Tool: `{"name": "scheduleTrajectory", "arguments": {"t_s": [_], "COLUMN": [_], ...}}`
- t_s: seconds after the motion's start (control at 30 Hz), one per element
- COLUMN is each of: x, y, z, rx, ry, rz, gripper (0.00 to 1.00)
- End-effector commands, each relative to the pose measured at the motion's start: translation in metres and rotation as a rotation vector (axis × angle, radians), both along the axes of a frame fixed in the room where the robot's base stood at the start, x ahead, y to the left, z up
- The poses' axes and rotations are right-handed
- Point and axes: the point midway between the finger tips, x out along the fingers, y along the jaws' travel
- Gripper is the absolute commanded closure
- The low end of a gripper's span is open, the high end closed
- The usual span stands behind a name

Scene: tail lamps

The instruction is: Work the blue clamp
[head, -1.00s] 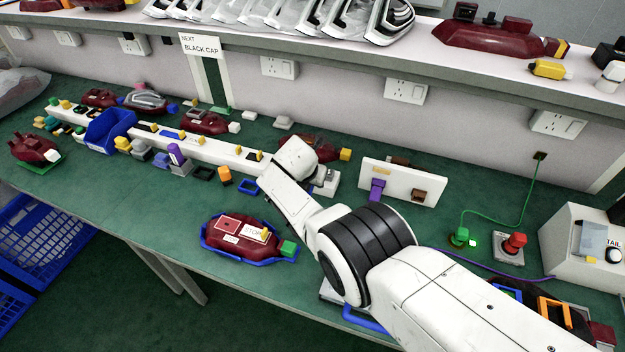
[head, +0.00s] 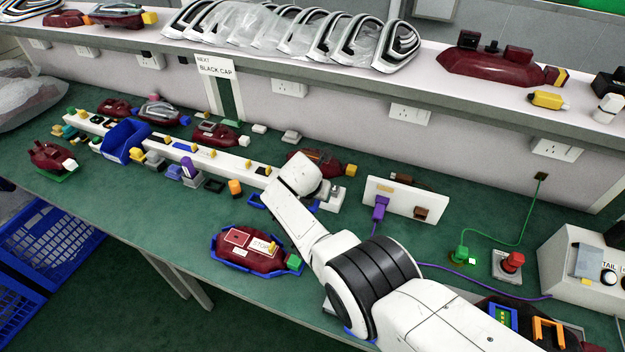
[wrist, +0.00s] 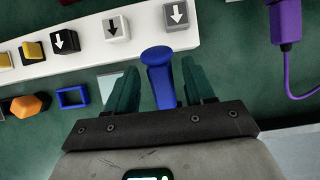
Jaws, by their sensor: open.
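The blue clamp (wrist: 159,72) shows in the wrist view as an upright blue lever with a rounded top, in front of a white rail (wrist: 95,45). My gripper (wrist: 160,68) is open, with one dark green finger on each side of the lever. Gaps show between the fingers and the lever. The lever's lower end is hidden behind the gripper body. In the head view my own arm hides the gripper and most of the area around it, by the right end of the white rail (head: 225,160).
Arrow-marked keys (wrist: 117,27) sit on the rail close to the fingers. A blue frame (wrist: 72,97) lies to the left. A purple plug (head: 380,207) with its cable is to the right. A red lamp in a blue cradle (head: 213,252) lies near the table's front.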

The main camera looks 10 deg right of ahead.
Motion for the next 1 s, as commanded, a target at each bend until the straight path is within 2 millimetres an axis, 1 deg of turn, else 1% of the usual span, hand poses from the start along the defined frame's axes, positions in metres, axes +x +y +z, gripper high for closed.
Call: {"name": "scheduleTrajectory", "arguments": {"t_s": [0.03,0.33,0.4,0.7,1.0], "x": [-0.003,-0.018,-0.020,-0.027,-0.029], "y": [0.002,0.013,0.015,0.020,0.020], "z": [0.011,0.043,0.042,0.058,0.062], "rx": [0.001,0.001,0.001,0.000,0.001], "ry": [0.001,0.000,-0.001,0.000,0.001], "rz": [0.000,0.000,-0.001,0.000,0.000], "gripper": [0.47,0.47,0.47,0.47,0.47]}}
